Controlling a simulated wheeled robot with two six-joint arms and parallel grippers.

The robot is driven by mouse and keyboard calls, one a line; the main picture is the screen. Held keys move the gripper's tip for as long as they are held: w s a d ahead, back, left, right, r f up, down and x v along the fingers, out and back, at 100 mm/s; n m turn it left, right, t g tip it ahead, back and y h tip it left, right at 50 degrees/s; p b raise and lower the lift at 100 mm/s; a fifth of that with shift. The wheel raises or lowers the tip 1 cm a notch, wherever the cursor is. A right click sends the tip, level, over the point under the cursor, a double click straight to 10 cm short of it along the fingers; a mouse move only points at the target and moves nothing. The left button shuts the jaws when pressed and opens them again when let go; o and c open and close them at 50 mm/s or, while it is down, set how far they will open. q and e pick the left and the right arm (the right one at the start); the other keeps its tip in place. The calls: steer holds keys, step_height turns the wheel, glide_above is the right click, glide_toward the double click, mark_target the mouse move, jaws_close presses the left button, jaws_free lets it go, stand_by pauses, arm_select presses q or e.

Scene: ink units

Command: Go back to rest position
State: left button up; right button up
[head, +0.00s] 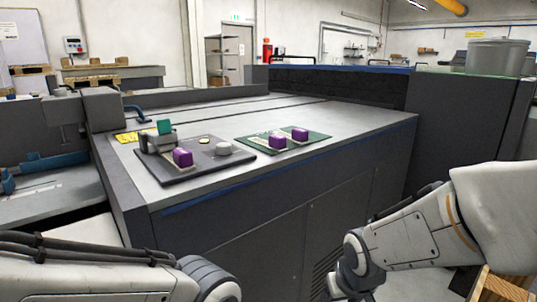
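My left arm (90,275) comes in at the bottom left, and its gripper is outside the picture. My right arm (410,240) comes in from the right and bends down at the bottom edge; its gripper is also out of view. Both arms are in front of the grey machine, below its top surface. A purple block (182,157) sits on a dark plate (185,175) on the machine top. Two more purple blocks, a nearer one (277,141) and a farther one (300,134), sit on a green mat (257,137) to its right.
The grey machine (260,220) fills the middle, its front edge near my arms. The dark plate also bears a green-topped part (163,127) and a round grey knob (223,148). A grey tub (497,57) stands at the back right. A wooden crate (495,288) is at the bottom right.

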steer(key=s+d+f+m+g, duration=0.1)
steer(key=s+d+f+m, duration=0.1)
steer(key=s+d+f, duration=0.25)
steer(key=s+a+r+n+g+p, duration=0.3)
steer(key=s+a+r+n+p, duration=0.4)
steer(key=s+a+r, duration=0.65)
step_height(320, 180, up, 37)
steer(key=p, duration=3.6)
steer(key=shift+w+a+n+y+p, duration=0.15)
steer(key=shift+a+n+y+p, duration=0.15)
steer(key=shift+n+y+p, duration=0.1)
steer(key=shift+f, duration=0.1)
